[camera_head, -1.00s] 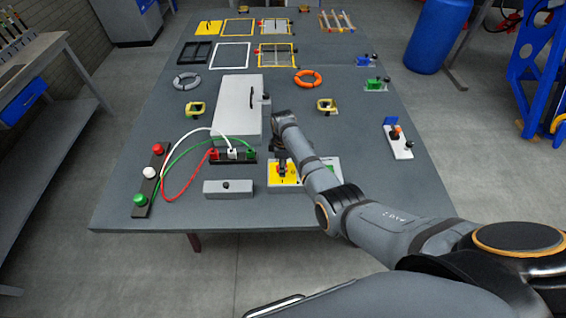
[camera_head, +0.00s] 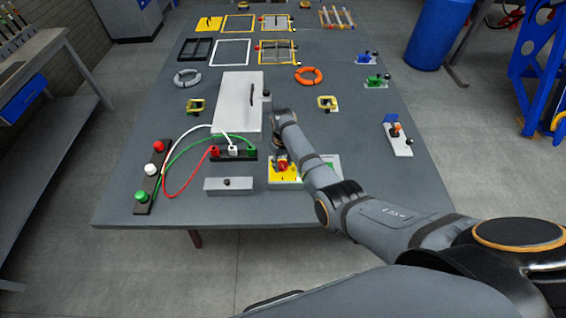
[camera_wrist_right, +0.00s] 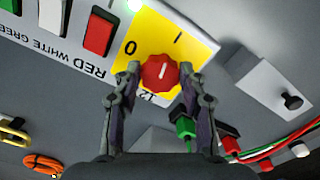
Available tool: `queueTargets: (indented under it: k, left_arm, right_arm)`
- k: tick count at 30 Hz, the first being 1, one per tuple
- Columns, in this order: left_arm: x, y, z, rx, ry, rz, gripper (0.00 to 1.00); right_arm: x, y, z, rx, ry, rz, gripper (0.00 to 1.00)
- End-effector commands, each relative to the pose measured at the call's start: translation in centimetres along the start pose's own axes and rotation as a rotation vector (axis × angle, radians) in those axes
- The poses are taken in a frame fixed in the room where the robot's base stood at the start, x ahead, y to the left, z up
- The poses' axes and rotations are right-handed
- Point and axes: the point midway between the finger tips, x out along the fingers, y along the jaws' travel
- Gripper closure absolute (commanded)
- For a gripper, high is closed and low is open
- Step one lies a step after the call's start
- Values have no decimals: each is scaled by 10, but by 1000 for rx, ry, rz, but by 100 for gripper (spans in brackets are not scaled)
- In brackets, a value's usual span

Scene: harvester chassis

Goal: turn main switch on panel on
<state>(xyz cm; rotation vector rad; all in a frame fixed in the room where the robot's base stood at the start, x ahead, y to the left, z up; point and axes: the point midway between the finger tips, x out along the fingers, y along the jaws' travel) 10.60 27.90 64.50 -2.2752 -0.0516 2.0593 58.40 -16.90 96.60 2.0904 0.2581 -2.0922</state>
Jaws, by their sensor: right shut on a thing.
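The main switch is a round red knob (camera_wrist_right: 160,73) with a white line, on a yellow plate (camera_wrist_right: 148,35) marked 0 and I. In the wrist view the white line points up between the two marks, which are drawn above the knob. My right gripper (camera_wrist_right: 161,76) has one finger on each side of the knob and is shut on it. In the head view the knob (camera_head: 282,163) shows red below my right gripper (camera_head: 280,152), on the yellow plate (camera_head: 276,177). My left gripper is not in view.
Red, white and green buttons (camera_wrist_right: 98,32) sit beside the yellow plate. A grey box with a black knob (camera_head: 228,186) stands left of the panel. A socket strip with cables (camera_head: 233,154) and a large grey box (camera_head: 238,100) are behind it. The table front right is clear.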

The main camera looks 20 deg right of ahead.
Motion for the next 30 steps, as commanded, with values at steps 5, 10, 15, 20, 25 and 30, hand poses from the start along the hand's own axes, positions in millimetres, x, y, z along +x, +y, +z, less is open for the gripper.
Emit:
queueTargets:
  k: [5, 10, 15, 20, 25, 30]
  left_arm:
    - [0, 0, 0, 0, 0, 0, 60]
    - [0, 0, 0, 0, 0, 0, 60]
    - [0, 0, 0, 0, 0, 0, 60]
    - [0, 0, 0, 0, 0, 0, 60]
    - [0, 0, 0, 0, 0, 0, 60]
    - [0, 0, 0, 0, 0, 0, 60]
  right_arm:
    - [-2, 0, -1, 121, 4, 2, 90]
    - [-2, 0, -1, 205, 4, 2, 90]
    - [-2, 0, -2, 255, 4, 2, 90]
    - [-2, 0, -2, 275, 4, 2, 90]
    - [-2, 0, -2, 281, 5, 2, 90]
    - [-2, 0, -2, 281, 5, 2, 90]
